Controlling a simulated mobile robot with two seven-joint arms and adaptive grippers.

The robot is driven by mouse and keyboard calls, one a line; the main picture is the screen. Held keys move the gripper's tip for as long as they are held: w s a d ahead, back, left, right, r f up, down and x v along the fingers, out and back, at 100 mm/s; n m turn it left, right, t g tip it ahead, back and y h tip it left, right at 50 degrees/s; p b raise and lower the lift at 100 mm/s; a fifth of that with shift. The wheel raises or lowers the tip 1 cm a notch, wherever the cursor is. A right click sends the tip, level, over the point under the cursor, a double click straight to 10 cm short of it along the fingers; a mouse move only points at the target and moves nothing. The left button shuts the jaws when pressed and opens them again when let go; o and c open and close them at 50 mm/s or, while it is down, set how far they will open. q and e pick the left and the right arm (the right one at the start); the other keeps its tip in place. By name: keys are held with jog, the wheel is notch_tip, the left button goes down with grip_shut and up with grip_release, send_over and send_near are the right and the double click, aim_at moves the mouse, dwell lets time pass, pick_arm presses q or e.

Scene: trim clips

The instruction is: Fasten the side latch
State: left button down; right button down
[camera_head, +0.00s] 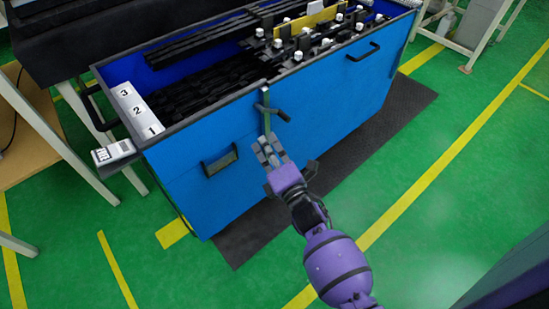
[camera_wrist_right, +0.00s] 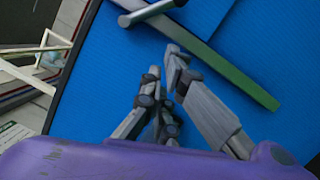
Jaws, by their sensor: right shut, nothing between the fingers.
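The side latch (camera_head: 272,111) is on the front wall of the blue box (camera_head: 330,105), near its top rim. It has a dark lever sticking out to the right and a narrow greenish strip hanging down. In the wrist view, part of a grey lever (camera_wrist_right: 150,11) and the green strip (camera_wrist_right: 238,78) show against the blue wall. My right gripper (camera_head: 266,146) is just below the latch in front of the wall. Its fingers also show in the wrist view (camera_wrist_right: 164,72), shut and empty, beside the strip. Contact cannot be told. My left gripper is out of view.
The box has black handles (camera_head: 219,162) on its front. Inside are dark trim strips, numbered white blocks (camera_head: 136,110) and a rack of clips. Green floor (camera_head: 440,200) lies open to the right.

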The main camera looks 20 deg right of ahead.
jog(key=shift+w+d+r, duration=0.25)
jog(key=shift+w+d, duration=0.1)
jog(key=shift+d, duration=0.25)
jog(key=shift+w+d+r, duration=0.2)
jog(key=shift+w+d, duration=0.2)
jog(key=shift+d, duration=0.15)
jog(key=shift+w+d+r, duration=0.25)
jog(key=shift+w+d, duration=0.1)
jog(key=shift+d, duration=0.25)
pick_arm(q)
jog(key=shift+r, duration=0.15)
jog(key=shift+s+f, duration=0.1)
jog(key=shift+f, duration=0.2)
pick_arm(e)
jog(key=shift+d+n, duration=0.15)
jog(key=shift+n, duration=0.25)
